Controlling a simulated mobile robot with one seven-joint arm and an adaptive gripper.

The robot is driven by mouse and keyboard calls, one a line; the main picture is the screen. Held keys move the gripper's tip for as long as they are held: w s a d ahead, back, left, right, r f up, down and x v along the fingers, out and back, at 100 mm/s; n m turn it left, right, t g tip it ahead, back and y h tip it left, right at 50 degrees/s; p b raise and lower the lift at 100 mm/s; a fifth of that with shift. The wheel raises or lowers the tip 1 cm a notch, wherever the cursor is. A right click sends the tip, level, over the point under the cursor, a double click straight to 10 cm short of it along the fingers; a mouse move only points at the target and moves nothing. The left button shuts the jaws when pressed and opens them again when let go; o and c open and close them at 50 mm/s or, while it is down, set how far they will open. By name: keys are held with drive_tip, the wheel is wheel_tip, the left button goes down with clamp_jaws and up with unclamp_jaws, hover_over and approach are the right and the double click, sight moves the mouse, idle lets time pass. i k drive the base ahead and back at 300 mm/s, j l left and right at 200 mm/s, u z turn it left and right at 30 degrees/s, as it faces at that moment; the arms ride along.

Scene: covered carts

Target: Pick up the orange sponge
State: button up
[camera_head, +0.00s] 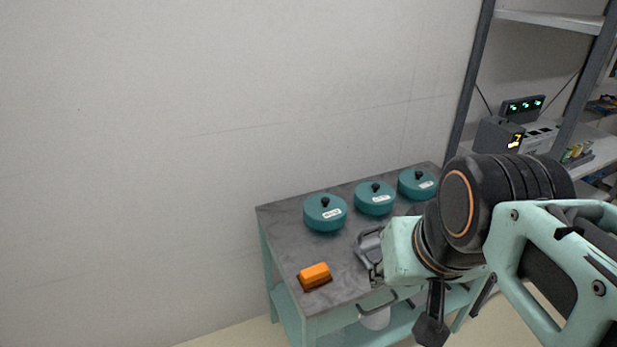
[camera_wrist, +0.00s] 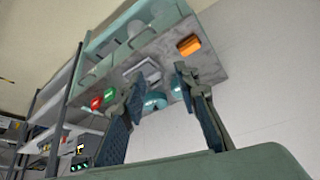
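The orange sponge (camera_head: 314,275) lies near the front left corner of the cart's grey top in the head view. In the wrist view the sponge (camera_wrist: 188,46) shows near the top, beyond the right finger. My gripper (camera_wrist: 158,77) is open, with its two dark fingers apart and nothing between them up close. In the head view my arm is over the right part of the cart, to the right of the sponge and clear of it. My fingers are hard to make out there.
Several lidded teal pots (camera_head: 325,213) stand along the cart's back. A grey metal container (camera_head: 366,246) sits between the sponge and my arm. Red (camera_wrist: 97,103) and green (camera_wrist: 110,94) items show in the wrist view. A shelf rack (camera_head: 470,90) stands right; a wall is behind.

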sight(315, 276)
drive_tip(key=i+j+z, duration=0.15)
drive_tip(key=j, duration=0.3)
drive_tip(key=i+j+z, duration=0.2)
drive_tip(key=j, duration=0.25)
drive_tip(key=j+z, duration=0.1)
drive_tip(key=j, duration=0.15)
